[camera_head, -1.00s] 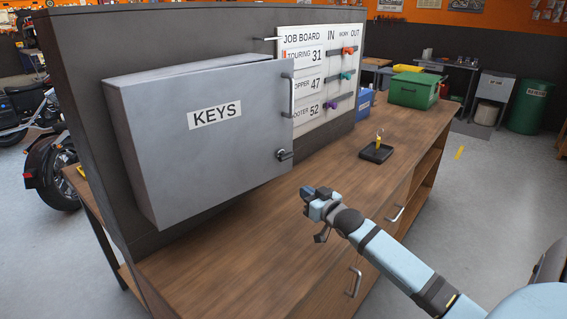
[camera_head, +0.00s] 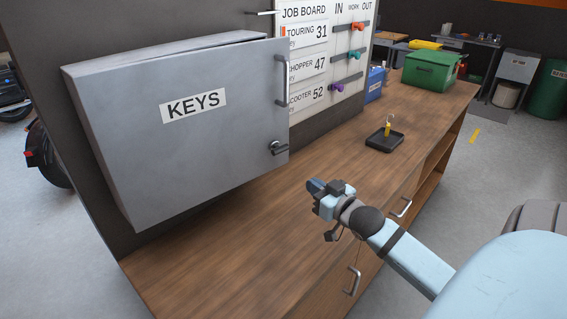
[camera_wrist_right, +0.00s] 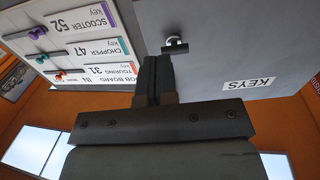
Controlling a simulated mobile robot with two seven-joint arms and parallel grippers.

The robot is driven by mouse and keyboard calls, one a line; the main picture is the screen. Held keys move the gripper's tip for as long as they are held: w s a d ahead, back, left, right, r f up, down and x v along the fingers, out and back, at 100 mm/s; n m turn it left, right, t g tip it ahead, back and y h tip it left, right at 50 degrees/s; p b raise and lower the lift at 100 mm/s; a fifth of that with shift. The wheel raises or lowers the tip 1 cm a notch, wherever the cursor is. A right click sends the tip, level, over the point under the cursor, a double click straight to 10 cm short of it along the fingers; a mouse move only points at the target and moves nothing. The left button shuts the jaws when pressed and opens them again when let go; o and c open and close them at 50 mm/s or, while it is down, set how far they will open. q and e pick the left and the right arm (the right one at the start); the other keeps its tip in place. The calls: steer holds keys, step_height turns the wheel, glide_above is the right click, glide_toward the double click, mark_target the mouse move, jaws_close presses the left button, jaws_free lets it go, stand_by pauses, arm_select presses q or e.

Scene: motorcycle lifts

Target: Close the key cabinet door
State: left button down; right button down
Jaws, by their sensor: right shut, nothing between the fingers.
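The grey key cabinet (camera_head: 150,75) hangs on the dark panel at left in the head view. Its door (camera_head: 190,140), labelled KEYS, lies across the front, close to the body; I cannot tell whether a narrow gap remains at its right edge. The door has a vertical bar handle (camera_head: 281,80) and a dark latch (camera_head: 278,148) below it. My right gripper (camera_head: 312,187) is shut and empty, above the bench, below and right of the latch and apart from the door. In the right wrist view its closed fingers (camera_wrist_right: 153,70) point toward the door and latch (camera_wrist_right: 175,45). My left gripper is out of view.
The wooden bench (camera_head: 230,245) runs under the cabinet, with drawer handles on its front. A black tray (camera_head: 384,140) holding a yellow-tagged item, a blue container (camera_head: 375,84) and a green box (camera_head: 432,70) stand on it. The job board (camera_head: 320,60) is right of the cabinet.

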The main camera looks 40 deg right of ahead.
mark_target(278, 161)
steer(key=w, duration=0.4)
steer(key=w+p, duration=0.1)
steer(key=w, duration=0.3)
steer(key=w+d+p, duration=0.1)
steer(key=w, duration=0.3)
steer(key=shift+w, duration=0.1)
steer(key=shift+a, duration=0.1)
steer(key=shift+w, duration=0.1)
